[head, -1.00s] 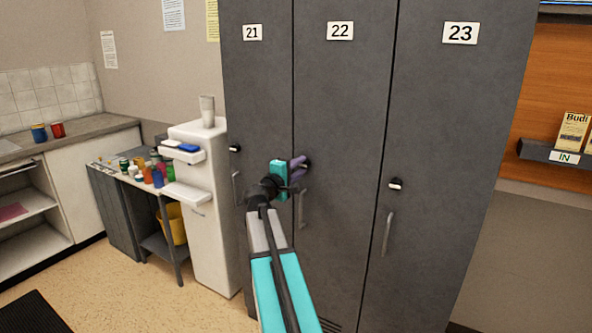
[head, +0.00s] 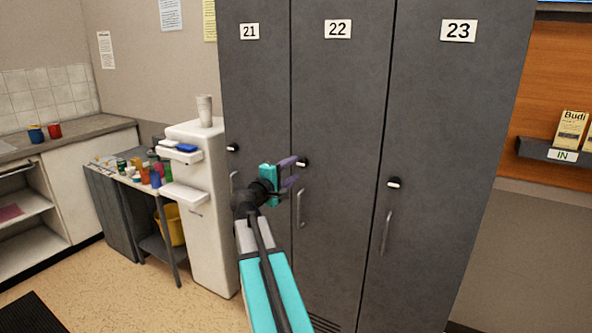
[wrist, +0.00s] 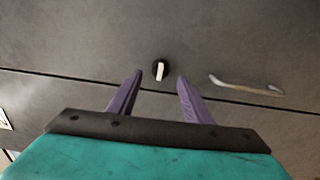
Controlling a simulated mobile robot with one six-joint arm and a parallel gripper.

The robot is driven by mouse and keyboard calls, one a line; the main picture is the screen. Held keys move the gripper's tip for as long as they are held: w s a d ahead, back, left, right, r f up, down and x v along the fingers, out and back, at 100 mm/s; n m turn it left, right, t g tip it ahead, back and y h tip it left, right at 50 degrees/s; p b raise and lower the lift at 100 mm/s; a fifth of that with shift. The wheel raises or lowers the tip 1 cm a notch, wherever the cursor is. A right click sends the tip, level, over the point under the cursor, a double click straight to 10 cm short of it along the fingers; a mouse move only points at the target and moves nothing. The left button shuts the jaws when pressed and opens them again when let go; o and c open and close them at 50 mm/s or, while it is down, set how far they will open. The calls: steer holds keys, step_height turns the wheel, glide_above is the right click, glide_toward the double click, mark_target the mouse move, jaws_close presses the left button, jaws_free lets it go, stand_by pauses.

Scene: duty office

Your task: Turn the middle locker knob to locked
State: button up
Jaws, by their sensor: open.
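The middle locker, number 22 (head: 335,90), is a tall dark grey door between lockers 21 and 23. Its knob (head: 302,162) is a small black disc with a white bar, above the door's handle (head: 300,208). In the wrist view the knob (wrist: 160,71) lies ahead, centred between my two purple fingers, with its white bar running up and down in that picture. My gripper (head: 290,172) is open just left of the knob in the head view. The fingertips (wrist: 160,76) are apart and do not appear to touch the knob.
Locker 21's knob (head: 233,148) and locker 23's knob (head: 394,182) are on either side. The door handle (wrist: 246,85) shows right of the fingers in the wrist view. A white dispenser (head: 200,240) and a cluttered side table (head: 130,178) stand left of the lockers.

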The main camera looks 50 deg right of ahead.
steer(key=b+v, duration=0.1)
steer(key=v, duration=0.8)
steer(key=shift+s, duration=0.2)
steer(key=shift+a, duration=0.15)
